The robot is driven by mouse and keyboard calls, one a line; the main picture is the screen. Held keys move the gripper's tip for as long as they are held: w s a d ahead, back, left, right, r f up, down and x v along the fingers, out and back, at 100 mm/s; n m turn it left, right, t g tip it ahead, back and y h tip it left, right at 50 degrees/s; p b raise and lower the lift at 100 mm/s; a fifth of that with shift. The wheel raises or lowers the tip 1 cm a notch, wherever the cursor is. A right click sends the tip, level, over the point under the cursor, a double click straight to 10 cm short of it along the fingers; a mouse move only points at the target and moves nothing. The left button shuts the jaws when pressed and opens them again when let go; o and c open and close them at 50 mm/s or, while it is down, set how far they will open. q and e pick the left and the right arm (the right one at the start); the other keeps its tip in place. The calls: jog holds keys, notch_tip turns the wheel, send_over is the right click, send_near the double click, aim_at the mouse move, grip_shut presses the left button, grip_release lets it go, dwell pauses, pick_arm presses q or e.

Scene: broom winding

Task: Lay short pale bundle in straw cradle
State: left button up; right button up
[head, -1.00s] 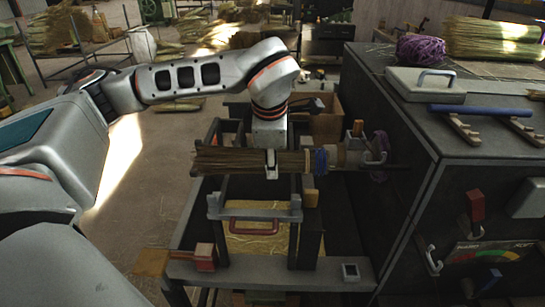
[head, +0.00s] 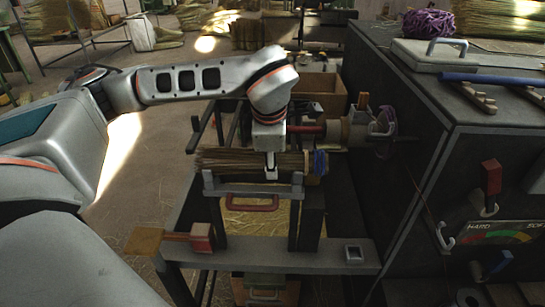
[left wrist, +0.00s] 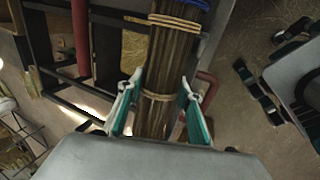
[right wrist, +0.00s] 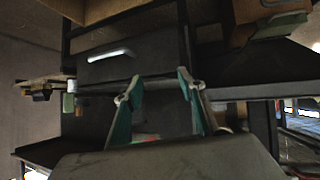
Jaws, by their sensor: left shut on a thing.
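A brown straw bundle (head: 228,161) with pale cord bands and a blue band at its right end is held level in my left gripper (head: 271,172). The left wrist view shows the bundle (left wrist: 168,70) running between both fingers (left wrist: 157,98). It hangs just behind and above a grey bar with upturned ends (head: 252,188), which looks like a cradle. I cannot tell whether they touch. My right gripper (right wrist: 160,85) is open and empty in the right wrist view and out of the head view.
A red spindle with a pale drum (head: 335,131) lies behind the bundle. A red handle (head: 252,206) and a straw-covered panel (head: 258,222) sit below the bar. The dark cabinet (head: 440,140) blocks the right side.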

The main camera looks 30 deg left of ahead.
dwell(0.4)
pick_arm(q)
jog(key=o, duration=1.2)
jog(key=v, duration=1.2)
jog(key=shift+a, duration=0.1)
jog(key=shift+s, duration=0.1)
